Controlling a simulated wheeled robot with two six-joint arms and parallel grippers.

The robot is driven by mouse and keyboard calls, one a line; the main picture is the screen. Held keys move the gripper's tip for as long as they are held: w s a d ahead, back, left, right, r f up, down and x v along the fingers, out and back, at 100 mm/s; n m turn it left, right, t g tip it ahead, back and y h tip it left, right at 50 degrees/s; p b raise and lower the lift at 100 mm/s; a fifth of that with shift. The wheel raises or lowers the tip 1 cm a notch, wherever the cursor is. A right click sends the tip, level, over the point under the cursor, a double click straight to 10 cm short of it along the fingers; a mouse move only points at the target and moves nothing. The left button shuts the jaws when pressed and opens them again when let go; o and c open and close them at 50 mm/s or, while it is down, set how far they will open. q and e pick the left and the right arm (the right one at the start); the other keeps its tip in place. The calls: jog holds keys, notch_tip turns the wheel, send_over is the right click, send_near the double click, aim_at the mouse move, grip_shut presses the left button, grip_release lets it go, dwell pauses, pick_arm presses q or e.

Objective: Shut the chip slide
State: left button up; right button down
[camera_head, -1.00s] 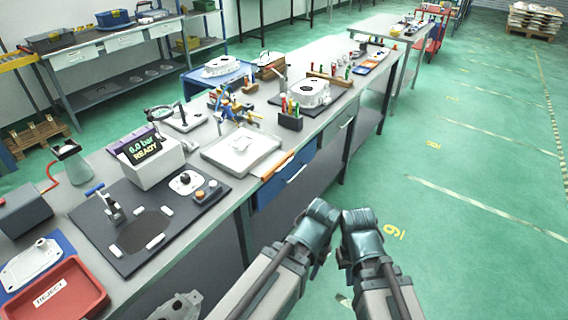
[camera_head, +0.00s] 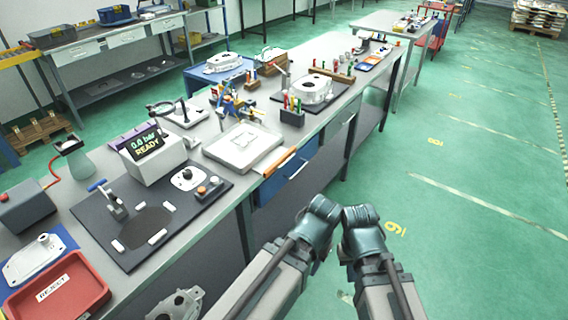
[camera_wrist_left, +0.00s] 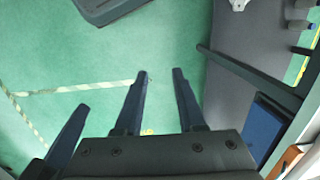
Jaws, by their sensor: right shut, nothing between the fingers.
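No part is marked as the chip slide, and I cannot tell for sure which it is. A blue drawer front (camera_head: 288,178) with a pale handle sits under the near bench edge; it also shows in the left wrist view (camera_wrist_left: 266,128). I cannot tell how far out it is. An orange strip (camera_head: 276,162) lies along the bench edge above it. My right gripper (camera_head: 362,214) is shut and empty, in front of the bench, apart from it. My left gripper (camera_head: 322,210) is beside it; in the left wrist view its fingers (camera_wrist_left: 160,75) are apart with nothing between them.
The bench (camera_head: 215,195) carries a white tray (camera_head: 243,146), a display box (camera_head: 152,155), a dark fixture plate (camera_head: 205,205) and a red reject tray (camera_head: 55,290). A dark bench leg (camera_head: 245,230) stands below. The green floor (camera_head: 460,240) at right is clear.

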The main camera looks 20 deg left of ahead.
pick_arm(q)
jog(key=w+a+f+t+b, duration=0.1)
jog(key=w, duration=0.1)
jog(key=w+a+f+t+y+b, duration=0.1)
jog(key=w+b, duration=0.1)
jog(key=w, duration=0.1)
jog(key=w+a+f+t+y+b, duration=0.1)
jog(key=w+a+b, duration=0.1)
jog(key=w, duration=0.1)
jog(key=shift+w+f, duration=0.1)
jog(key=shift+f, duration=0.1)
grip_shut()
jog(key=w+r+m+t+y+b, duration=0.1)
jog(key=w+r+m+t+b, duration=0.1)
jog(key=w+m+t+b, duration=0.3)
jog(key=w+a+r+t+y+b, duration=0.1)
jog(key=w+r+t+b, duration=0.15)
jog(key=w, duration=0.45)
jog(key=w+r+m+t+y+b, duration=0.1)
jog(key=w+r+m+t+b, duration=0.2)
jog(key=w+t, duration=0.25)
jog(key=w+a+f+b, duration=0.1)
jog(key=w+a+f, duration=0.1)
jog(key=w+a, duration=0.6)
jog(key=shift+w+f+g+b, duration=0.3)
jog(key=shift+w+g+b, duration=0.1)
jog(key=shift+w, duration=1.15)
